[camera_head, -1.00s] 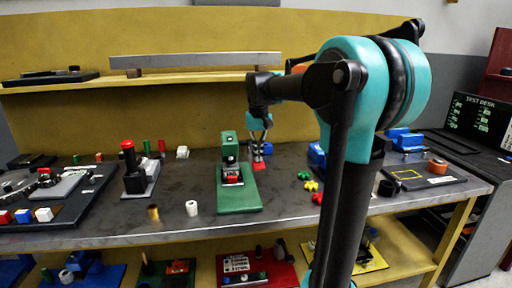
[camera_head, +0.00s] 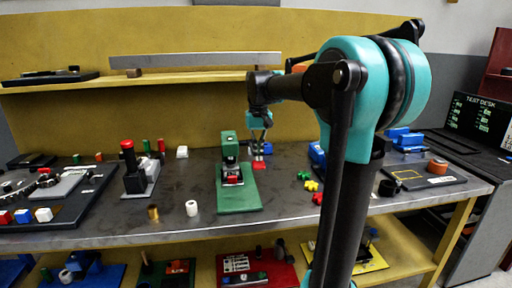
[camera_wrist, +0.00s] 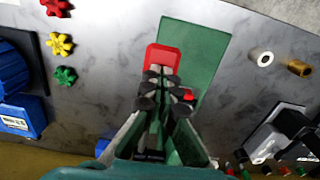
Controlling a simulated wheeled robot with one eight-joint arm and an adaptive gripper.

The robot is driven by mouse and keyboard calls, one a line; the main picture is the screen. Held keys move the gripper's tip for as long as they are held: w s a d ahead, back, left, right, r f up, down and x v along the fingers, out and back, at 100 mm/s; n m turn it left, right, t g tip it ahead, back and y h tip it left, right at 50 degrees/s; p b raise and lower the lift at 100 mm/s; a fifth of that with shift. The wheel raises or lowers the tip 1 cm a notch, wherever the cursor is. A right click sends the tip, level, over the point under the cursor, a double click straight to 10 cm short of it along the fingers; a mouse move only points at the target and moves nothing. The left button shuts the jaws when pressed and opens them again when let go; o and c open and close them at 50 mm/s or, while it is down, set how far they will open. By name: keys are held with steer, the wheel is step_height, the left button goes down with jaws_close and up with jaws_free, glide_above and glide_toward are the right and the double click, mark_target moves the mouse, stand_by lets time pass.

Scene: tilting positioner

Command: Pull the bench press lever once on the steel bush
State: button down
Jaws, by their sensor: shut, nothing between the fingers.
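The green bench press (camera_head: 229,150) stands upright on its green base plate (camera_head: 238,197) in the middle of the table. A red part (camera_head: 259,165), perhaps the lever's handle, shows right of the press. A pale hollow cylinder (camera_head: 191,208), perhaps the steel bush, stands on the table left of the base plate. My fingers hide part of the press.
A brass cylinder (camera_head: 153,212) stands left of the pale one. A black press-like tool with a red top (camera_head: 128,145) is further left. Small green, yellow and red star-shaped pieces (camera_head: 311,185) and a blue object (camera_head: 318,153) lie to the right.

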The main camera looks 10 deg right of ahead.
step_height(320, 180, up, 12)
stand_by(1.0)
steer(key=shift+f, duration=0.1)
stand_by(0.4)
